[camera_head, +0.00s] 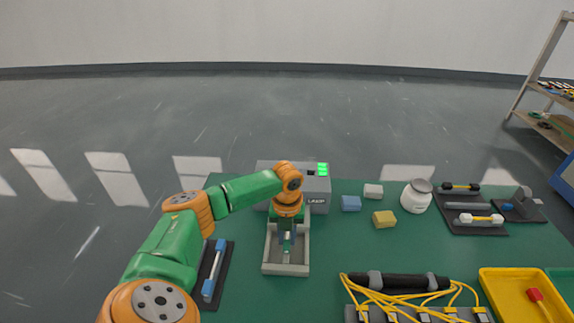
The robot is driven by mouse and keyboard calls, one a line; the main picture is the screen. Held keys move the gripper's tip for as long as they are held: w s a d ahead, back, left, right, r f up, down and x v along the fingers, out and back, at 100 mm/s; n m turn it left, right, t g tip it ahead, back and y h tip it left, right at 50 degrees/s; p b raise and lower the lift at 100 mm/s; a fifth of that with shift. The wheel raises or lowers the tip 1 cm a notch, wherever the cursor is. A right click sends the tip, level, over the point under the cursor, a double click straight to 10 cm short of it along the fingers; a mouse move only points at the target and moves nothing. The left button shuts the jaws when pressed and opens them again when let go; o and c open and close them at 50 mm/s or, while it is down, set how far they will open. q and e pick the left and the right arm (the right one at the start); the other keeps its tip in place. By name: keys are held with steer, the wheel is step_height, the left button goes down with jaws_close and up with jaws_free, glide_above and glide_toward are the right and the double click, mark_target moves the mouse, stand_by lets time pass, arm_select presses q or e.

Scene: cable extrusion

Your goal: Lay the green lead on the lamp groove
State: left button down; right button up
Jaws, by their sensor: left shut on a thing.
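My left arm comes in from the left, and its left gripper (287,244) points down inside a grey open-ended frame (286,269) on the green table. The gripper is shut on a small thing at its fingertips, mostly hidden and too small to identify. I cannot make out a green lead for certain. My right gripper is not in view.
Yellow cables (375,298) lie around a black bar (400,281) at the front. A blue-handled tool (215,269) lies left of the frame. A yellow tray (488,281) sits front right.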

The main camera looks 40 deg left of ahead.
arm_select(q)
steer(key=shift+f, duration=0.1)
steer(key=c, duration=0.7)
jaws_free()
steer(key=shift+c, duration=0.2)
step_height(320, 180, up, 12)
steer(key=shift+r, duration=0.2)
